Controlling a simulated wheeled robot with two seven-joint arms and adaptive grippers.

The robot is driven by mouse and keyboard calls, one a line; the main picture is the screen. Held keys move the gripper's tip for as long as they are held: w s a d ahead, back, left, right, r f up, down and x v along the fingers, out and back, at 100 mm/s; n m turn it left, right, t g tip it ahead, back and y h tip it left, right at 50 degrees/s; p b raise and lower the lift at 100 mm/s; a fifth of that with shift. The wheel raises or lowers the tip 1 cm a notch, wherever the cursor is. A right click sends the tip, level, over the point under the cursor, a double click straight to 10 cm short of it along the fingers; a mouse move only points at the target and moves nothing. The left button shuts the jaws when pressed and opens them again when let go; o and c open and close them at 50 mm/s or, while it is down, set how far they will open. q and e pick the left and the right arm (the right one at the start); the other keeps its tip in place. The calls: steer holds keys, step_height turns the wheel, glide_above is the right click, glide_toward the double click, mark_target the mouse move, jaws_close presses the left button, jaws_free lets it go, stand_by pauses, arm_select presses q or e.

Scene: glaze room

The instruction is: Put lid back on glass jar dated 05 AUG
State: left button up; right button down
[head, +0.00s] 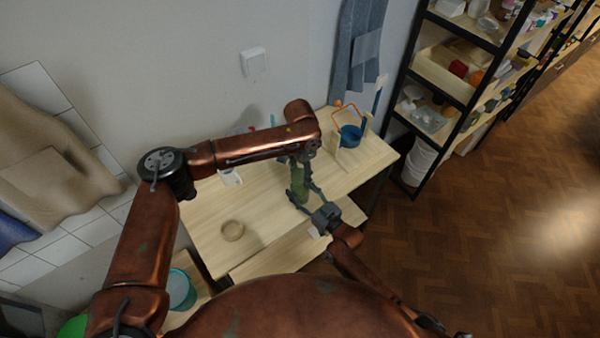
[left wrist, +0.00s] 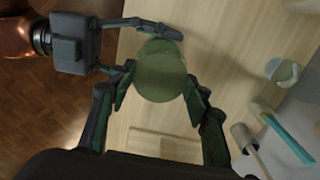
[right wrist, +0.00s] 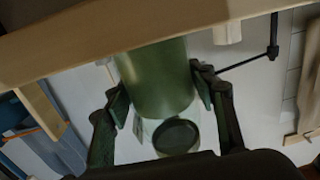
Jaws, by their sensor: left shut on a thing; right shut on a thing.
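A green glass jar (head: 300,184) is upright above the table's front part. My right gripper (head: 306,192) is shut around its body, and the jar's side fills the middle of the right wrist view (right wrist: 158,80). My left gripper (head: 300,162) reaches down from above at the jar's top. In the left wrist view its fingers close on both sides of a round green top, which looks like the lid (left wrist: 160,72). I cannot tell whether lid and jar touch. No date label is readable. A dark disc (right wrist: 175,136) with a pale surround shows by the jar in the right wrist view.
A blue pot (head: 350,136) stands at the back right. A teal container (head: 180,288) is at lower left. Loaded shelves (head: 440,90) stand right. The table's left part is mostly clear.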

arm_select(q)
steer(key=o, duration=1.4)
steer(key=shift+c, duration=0.2)
step_height(320, 180, up, 12)
arm_select(e)
steer(key=c, duration=0.8)
jaws_free()
steer(key=v, duration=1.2)
